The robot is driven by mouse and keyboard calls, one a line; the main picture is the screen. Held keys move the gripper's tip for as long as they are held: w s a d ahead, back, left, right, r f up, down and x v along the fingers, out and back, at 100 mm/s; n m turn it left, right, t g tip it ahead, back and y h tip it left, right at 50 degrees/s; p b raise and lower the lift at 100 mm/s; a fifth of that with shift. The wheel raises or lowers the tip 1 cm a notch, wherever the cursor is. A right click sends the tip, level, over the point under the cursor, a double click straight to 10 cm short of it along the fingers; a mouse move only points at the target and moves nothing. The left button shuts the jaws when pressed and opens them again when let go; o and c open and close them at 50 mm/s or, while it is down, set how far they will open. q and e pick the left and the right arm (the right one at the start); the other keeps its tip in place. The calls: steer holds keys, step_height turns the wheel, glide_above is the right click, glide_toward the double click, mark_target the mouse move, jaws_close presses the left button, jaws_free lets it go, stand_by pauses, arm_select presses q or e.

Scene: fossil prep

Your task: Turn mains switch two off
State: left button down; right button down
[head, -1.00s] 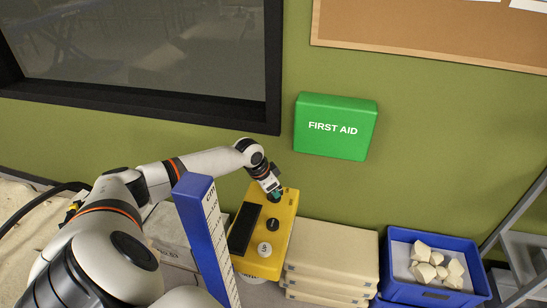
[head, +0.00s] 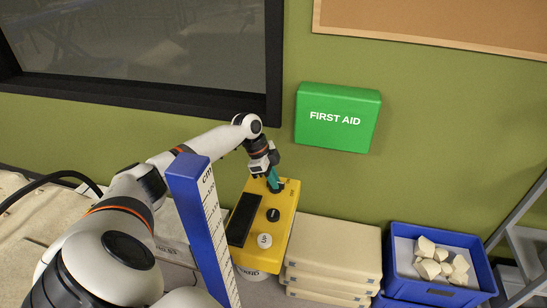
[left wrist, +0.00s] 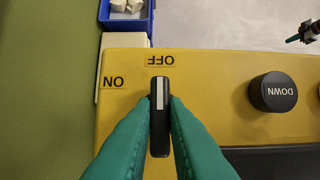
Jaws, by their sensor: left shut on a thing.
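A yellow control box (head: 264,235) stands against the green wall. It also shows in the left wrist view (left wrist: 215,75). Its black rotary switch (left wrist: 160,88) has a white pointer line and is marked ON at the left and OFF above, as pictured there. The line lies straight towards OFF. My left gripper (head: 274,185) is at the box's far end. Its teal fingers (left wrist: 160,120) are shut on the switch from both sides. In the left wrist view, what looks like my right gripper (left wrist: 300,36) shows small in the top right corner, its jaws unclear.
Pale stacked boxes (head: 330,250) and a blue crate (head: 400,287) of stones are at right. A first aid box (head: 337,117) hangs above.

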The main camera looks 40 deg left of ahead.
arm_select(q)
steer(key=shift+r, duration=0.1)
stand_by(0.4)
steer(key=c, duration=1.4)
jaws_free()
steer(key=shift+c, duration=0.2)
steer(key=b+v, duration=0.3)
steer(key=v, duration=0.9)
steer(key=shift+w, duration=0.15)
